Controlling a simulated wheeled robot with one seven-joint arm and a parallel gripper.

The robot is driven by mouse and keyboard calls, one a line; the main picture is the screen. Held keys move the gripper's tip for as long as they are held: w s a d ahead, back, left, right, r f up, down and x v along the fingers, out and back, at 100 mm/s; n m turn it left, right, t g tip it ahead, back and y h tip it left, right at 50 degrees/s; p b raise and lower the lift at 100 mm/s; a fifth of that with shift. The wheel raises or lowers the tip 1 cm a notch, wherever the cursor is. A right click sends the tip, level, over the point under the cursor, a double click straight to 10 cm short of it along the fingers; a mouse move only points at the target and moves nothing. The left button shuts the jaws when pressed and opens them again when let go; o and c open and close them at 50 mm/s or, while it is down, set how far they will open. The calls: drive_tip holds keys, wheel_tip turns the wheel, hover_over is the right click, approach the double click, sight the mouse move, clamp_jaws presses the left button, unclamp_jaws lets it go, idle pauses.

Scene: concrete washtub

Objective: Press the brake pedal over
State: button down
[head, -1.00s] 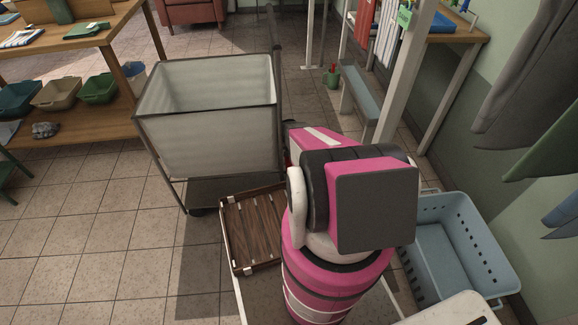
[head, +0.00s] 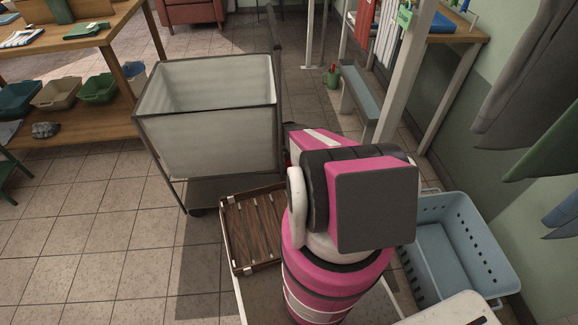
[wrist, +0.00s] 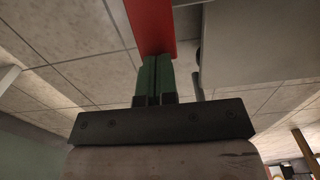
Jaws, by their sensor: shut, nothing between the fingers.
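A flat red piece, which looks like the brake pedal (wrist: 150,22), shows at the top of the wrist view. My gripper (wrist: 155,62) has its green fingers shut together with nothing between them. The fingertips reach the near edge of the red piece in that view; I cannot tell whether they touch it or lie just in front of it. In the head view my pink arm hides the gripper and the pedal. The wheeled cart with a pale bin (head: 205,120) stands just beyond my arm.
A brown slatted wooden crate (head: 228,240) lies left of my arm. A blue plastic basket (head: 480,225) is at the right. A grey-blue bench (head: 360,100) and a white post (head: 405,75) stand behind. Tiled floor is open at the left.

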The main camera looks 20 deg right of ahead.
drive_tip(key=shift+f, duration=0.85)
drive_tip(key=shift+r, duration=4.1)
drive_tip(key=shift+s, duration=0.1)
